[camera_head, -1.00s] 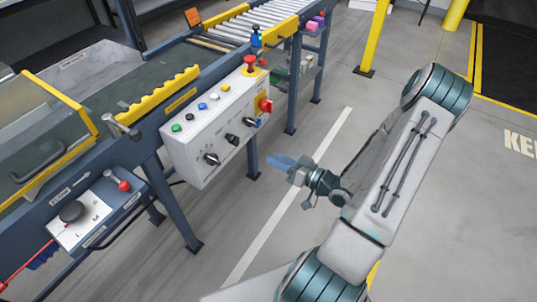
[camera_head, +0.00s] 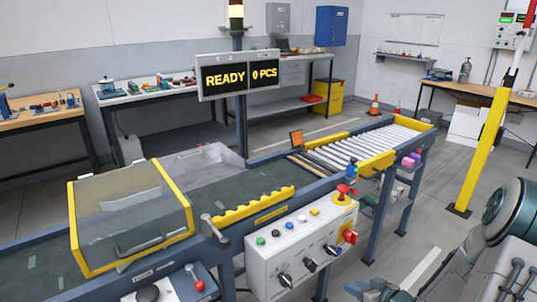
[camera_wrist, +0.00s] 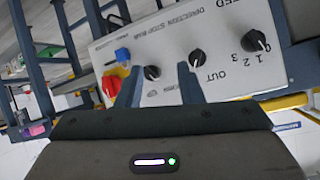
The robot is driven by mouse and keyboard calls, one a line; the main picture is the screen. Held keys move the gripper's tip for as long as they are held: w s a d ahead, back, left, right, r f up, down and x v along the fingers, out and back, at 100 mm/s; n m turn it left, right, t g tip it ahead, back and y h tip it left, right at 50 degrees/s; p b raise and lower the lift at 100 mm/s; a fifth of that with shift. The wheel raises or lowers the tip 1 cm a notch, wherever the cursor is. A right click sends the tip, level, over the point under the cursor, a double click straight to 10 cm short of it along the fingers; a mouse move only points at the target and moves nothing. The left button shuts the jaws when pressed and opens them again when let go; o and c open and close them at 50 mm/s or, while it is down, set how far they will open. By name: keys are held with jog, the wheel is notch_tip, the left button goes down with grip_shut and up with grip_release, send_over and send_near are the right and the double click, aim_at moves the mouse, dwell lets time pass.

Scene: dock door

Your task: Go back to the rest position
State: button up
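My gripper (camera_head: 355,290) shows at the bottom right of the head view, in front of the white control box (camera_head: 300,250) and apart from it as far as I can tell. In the wrist view my gripper's two fingers (camera_wrist: 159,78) stand apart with nothing between them. The control box (camera_wrist: 200,50) fills the space beyond the fingers, upside down, with its black knobs (camera_wrist: 197,58) and red switch (camera_wrist: 111,84). My arm is folded at the right edge of the head view.
The conveyor (camera_head: 230,195) with a yellow-framed clear cover (camera_head: 130,220) runs across the left and middle. A display (camera_head: 240,77) reads "READY 0 PCS". A yellow post (camera_head: 480,150) stands at the right. The grey floor (camera_head: 430,205) between post and conveyor is clear.

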jog(key=s+r+m+g+h+p, duration=0.1)
jog(key=s+r+g+h+p, duration=0.2)
jog(key=r, duration=0.7)
jog(key=r+g+h+p, duration=0.1)
jog(key=r+h+p, duration=0.35)
jog(key=r, duration=0.45)
jog(key=s+a+r+m+g+y+p, duration=0.1)
jog(key=s+a+r+g+p, duration=0.1)
jog(key=s+a+r, duration=0.3)
jog(key=s+a+r+m+g+y+p, duration=0.1)
jog(key=s+a+r+p, duration=0.1)
jog(key=s+a+r, duration=0.4)
jog(key=s+r, duration=0.3)
jog(key=s, duration=0.1)
jog(key=shift+s+r+g, duration=0.15)
jog(key=shift+s+g, duration=0.15)
jog(key=shift+g, duration=0.1)
jog(key=shift+o, duration=0.3)
jog(key=shift+d, duration=0.15)
